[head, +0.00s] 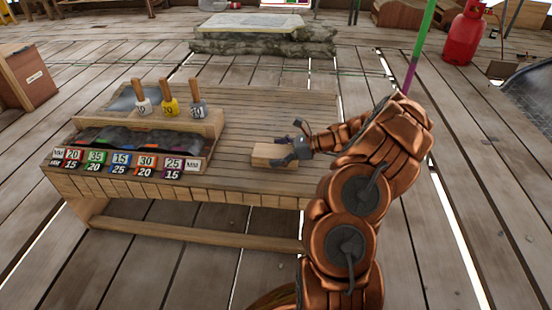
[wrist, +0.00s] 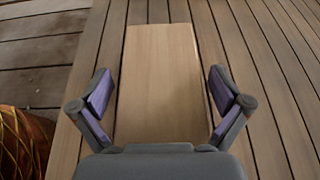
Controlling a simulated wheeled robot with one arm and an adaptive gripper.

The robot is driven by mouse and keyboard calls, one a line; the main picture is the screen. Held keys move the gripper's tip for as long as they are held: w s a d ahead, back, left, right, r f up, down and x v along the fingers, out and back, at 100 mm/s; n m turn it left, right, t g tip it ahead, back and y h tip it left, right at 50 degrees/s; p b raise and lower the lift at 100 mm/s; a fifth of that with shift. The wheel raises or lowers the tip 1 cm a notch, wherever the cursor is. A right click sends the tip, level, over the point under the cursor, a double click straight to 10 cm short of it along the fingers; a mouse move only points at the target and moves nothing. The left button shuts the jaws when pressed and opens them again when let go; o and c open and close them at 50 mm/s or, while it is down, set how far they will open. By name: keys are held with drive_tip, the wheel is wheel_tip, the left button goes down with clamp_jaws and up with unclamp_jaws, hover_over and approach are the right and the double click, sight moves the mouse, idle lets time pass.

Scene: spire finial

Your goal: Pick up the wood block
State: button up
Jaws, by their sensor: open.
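The wood block (head: 272,155) is a pale rectangular piece lying flat on the right part of the slatted bench top. In the wrist view the block (wrist: 160,80) lies lengthwise between my fingers, its far end reaching beyond the fingertips. My gripper (head: 291,150) is at the block's right side in the head view. In the wrist view my gripper (wrist: 161,90) is open, with one purple-padded finger on each side of the block and a small gap at both sides. The block's near end is hidden behind the gripper body.
The wooden bench (head: 240,105) has clear slats behind the block. At its left stand several wooden-handled tools (head: 169,100) in a rack and a bin with coloured number labels (head: 120,160). A red gas cylinder (head: 465,35) stands far right on the plank floor.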

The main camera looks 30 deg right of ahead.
drive_tip(key=shift+c, duration=0.2)
drive_tip(key=c, duration=1.2)
drive_tip(key=shift+c, duration=0.2)
